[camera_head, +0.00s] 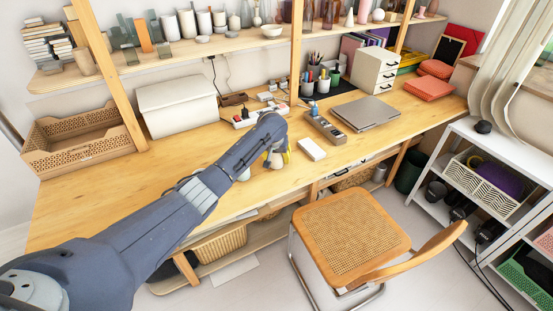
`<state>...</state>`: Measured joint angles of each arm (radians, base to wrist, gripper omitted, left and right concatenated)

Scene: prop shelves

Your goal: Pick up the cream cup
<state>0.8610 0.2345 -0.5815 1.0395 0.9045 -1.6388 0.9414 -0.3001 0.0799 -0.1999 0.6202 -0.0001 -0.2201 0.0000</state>
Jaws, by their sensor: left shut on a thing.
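My left arm reaches in from the lower left over the wooden desk (110,200). My left gripper (276,154) points down near the middle of the desk and is largely hidden behind its own wrist. It is shut on a small pale thing that looks like the cream cup (277,162). Only a little of the cup shows below the wrist. I cannot tell whether it touches the desk. My right gripper is not in view.
A white block (312,149), a grey tray (326,128) and a laptop (366,113) lie right of the gripper. A chair (351,237) stands in front. The left desk front is clear.

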